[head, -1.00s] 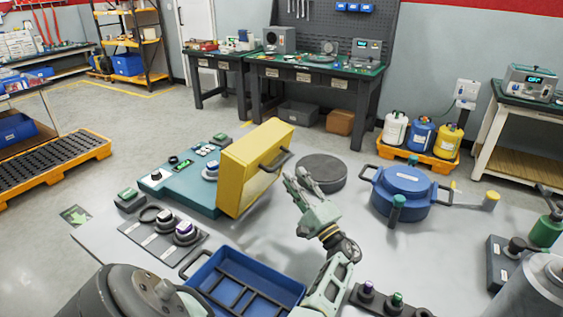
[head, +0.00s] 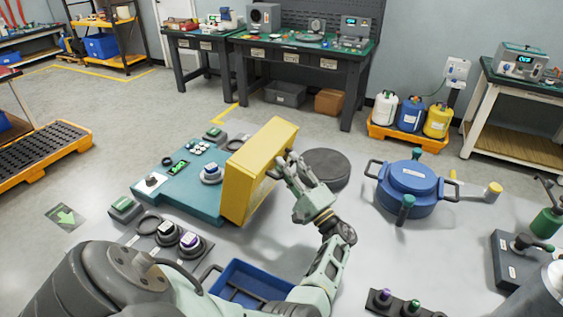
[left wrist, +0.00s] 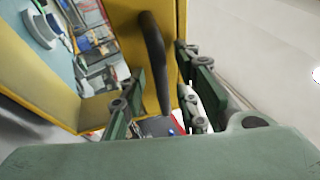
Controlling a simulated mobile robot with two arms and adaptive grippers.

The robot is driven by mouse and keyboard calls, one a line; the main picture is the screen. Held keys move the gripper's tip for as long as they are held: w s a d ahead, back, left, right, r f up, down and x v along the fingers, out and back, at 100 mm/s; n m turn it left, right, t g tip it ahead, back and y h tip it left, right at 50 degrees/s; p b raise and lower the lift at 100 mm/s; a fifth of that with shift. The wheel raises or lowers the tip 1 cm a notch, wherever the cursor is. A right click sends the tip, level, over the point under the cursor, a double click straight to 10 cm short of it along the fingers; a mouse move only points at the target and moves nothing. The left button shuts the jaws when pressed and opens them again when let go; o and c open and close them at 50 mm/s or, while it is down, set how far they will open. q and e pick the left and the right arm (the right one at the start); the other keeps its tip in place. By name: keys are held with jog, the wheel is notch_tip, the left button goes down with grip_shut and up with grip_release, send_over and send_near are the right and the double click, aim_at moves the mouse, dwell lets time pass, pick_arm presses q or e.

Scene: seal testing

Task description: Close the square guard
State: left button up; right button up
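In the left wrist view, the dark handle (left wrist: 155,60) lies between the fingers of the left gripper (left wrist: 165,85). The fingers are apart, with visible gaps beside the handle. The guard's yellow wall (left wrist: 95,108) shows behind. My right gripper is not in view.
A dark round disc (head: 326,168) and a blue lidded pot (head: 408,185) are to the right. A blue tray (head: 250,285) and a panel with round knobs (head: 170,240) lie in front. Bare grey tabletop lies between the tray and the pot.

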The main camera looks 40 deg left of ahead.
pick_arm(q)
jog(key=shift+d, duration=0.2)
jog(key=shift+c, duration=0.5)
jog(key=shift+a, duration=0.1)
grip_shut()
